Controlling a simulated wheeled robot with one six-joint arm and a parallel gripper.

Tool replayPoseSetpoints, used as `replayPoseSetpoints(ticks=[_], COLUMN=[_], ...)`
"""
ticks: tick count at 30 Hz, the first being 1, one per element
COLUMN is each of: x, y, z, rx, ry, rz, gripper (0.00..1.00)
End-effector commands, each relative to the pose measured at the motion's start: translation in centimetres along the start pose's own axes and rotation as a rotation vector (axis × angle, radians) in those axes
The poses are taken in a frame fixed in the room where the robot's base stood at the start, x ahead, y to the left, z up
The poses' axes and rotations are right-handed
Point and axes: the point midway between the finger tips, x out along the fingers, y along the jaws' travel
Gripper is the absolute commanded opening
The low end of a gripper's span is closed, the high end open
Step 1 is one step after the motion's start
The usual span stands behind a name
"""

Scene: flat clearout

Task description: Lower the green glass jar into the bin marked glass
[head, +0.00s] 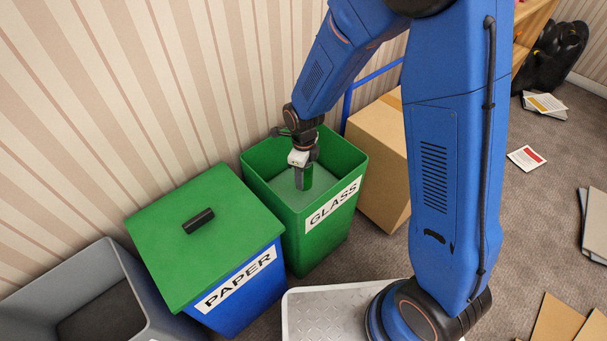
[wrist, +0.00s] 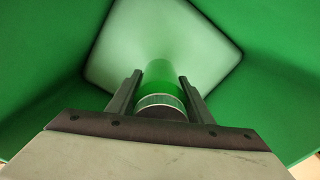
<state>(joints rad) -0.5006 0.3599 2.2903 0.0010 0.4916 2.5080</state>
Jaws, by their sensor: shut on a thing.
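The green glass jar (wrist: 162,77) is held between the two fingers of my gripper (wrist: 160,85). In the wrist view its pale rim and dark lid face the camera, and its body points down toward the bin's floor. The green bin marked GLASS (head: 334,205) stands open against the striped wall. In the head view my gripper (head: 303,178) is inside the bin's mouth, with the jar (head: 307,179) partly hidden by it. Green walls (wrist: 275,85) surround the jar in the wrist view. I cannot tell whether the jar touches the floor.
A blue PAPER bin (head: 240,290) with a closed green lid (head: 215,245) stands at left of the glass bin, and an open grey bin (head: 130,275) beyond it. A cardboard box (head: 378,160) stands close on the right. Papers (head: 526,158) lie on the carpet.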

Motion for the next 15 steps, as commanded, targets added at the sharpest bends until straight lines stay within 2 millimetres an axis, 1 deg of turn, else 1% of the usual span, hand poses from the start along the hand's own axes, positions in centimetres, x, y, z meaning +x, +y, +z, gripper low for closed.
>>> replayPoseSetpoints(ticks=[15], x=[0.65], y=[0.0], z=[0.01], rx=[0.0], ry=[0.0], rz=[0.0], gripper=[0.16])
